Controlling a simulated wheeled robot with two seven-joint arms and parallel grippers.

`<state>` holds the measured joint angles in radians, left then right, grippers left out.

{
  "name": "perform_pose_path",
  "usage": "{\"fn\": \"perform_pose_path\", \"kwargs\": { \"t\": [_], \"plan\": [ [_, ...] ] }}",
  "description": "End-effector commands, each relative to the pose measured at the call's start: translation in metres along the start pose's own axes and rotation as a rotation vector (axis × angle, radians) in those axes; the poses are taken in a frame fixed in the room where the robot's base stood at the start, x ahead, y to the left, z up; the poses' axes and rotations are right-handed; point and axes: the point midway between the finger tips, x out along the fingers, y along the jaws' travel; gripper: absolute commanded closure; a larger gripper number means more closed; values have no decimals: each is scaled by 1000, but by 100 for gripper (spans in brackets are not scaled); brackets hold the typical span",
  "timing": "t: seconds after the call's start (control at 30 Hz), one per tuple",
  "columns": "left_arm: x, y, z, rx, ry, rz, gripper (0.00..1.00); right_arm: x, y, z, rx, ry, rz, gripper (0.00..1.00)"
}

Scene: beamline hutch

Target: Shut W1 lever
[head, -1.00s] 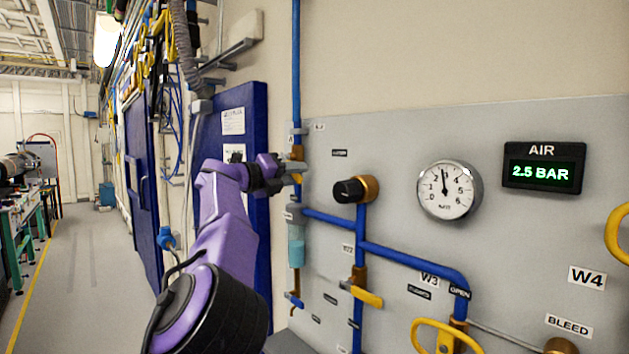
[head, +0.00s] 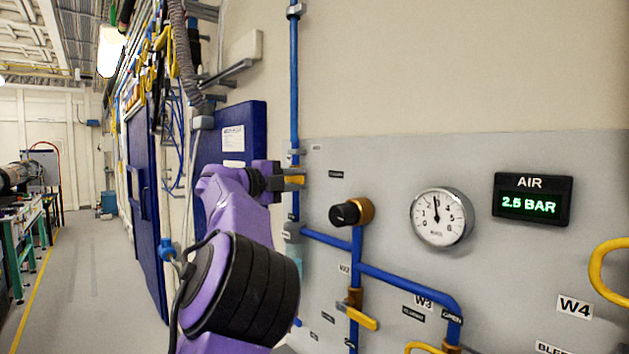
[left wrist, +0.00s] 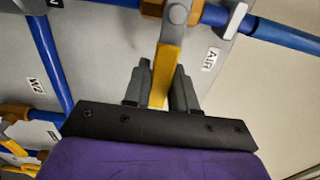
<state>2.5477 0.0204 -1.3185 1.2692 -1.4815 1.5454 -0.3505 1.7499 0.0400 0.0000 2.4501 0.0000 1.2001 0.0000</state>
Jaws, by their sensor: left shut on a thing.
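My left gripper (head: 294,179) is at the vertical blue pipe on the left of the panel, its fingers shut on a yellow lever (head: 297,180). In the left wrist view the lever (left wrist: 164,72) runs between the two grey fingers of the gripper (left wrist: 160,92). It stands roughly crosswise to the blue pipe (left wrist: 272,33) there. I cannot read a W1 label; the gripper covers part of the valve in the head view. My right gripper is not in view.
A black-and-brass knob (head: 351,213), a round gauge (head: 441,217) and an AIR display (head: 532,199) reading 2.5 BAR are on the panel. Another yellow lever (head: 362,318) is lower down. A dark blue door (head: 258,125) stands behind my arm.

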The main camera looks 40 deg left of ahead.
Motion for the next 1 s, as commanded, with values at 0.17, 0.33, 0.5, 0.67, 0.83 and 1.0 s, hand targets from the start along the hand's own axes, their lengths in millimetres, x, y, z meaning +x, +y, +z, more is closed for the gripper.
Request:
{"fn": "perform_pose_path", "kwargs": {
  "t": [0.17,0.33,0.5,0.67,0.83,1.0],
  "plan": [
    [-6,-3,5,-14,-11,-5,100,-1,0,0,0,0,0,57],
    [-6,-3,5,-15,-10,-6,100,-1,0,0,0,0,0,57],
    [-5,-4,4,-14,-9,-6,64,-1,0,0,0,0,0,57],
    [-4,-3,3,-14,-7,-4,53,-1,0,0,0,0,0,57],
    [-4,-1,3,-13,-6,-3,53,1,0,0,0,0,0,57],
    [-30,4,3,-13,-8,-5,53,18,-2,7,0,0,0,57]
  ]
}}
